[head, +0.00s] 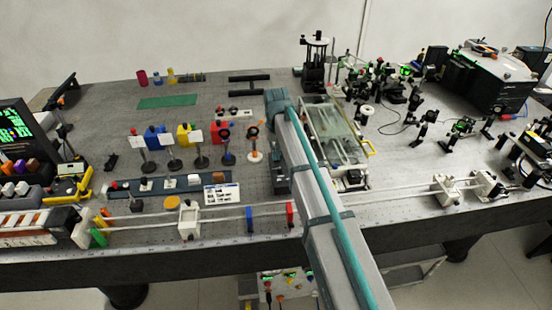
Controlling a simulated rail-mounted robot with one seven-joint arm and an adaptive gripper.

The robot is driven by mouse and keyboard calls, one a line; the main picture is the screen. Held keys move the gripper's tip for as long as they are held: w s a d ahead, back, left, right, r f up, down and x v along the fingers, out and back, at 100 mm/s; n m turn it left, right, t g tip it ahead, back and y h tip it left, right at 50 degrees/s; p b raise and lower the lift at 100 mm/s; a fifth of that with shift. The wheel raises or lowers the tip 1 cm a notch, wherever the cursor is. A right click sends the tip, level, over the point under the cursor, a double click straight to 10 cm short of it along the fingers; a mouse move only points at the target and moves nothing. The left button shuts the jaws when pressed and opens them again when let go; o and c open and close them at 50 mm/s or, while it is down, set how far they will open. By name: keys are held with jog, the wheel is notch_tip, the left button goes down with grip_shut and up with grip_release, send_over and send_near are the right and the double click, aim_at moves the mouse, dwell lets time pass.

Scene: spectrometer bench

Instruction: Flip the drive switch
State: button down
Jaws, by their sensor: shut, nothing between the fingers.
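I cannot single out the drive switch with certainty in the head view. A small white plate with dark and reddish parts (234,112) lies on the bench left of my arm's far joint. A panel with several coloured knobs and leads (285,283) shows below the bench's front edge, partly covered by my arm. My arm reaches from the bottom right of centre up over the bench to a teal joint. My gripper is not visible; the arm hides what lies behind it.
The perforated bench (100,110) is crowded. Post-mounted optics (201,150) stand left of my arm; a glass-topped stage (335,130) stands close right. A long rail (390,198) runs along the front. Black optics and a large dark box (490,80) fill the right. A green mat (167,101) lies far left.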

jog(key=shift+f, duration=0.5)
dwell(0.4)
jog(key=shift+r+p, duration=1.95)
jog(key=shift+r, duration=1.55)
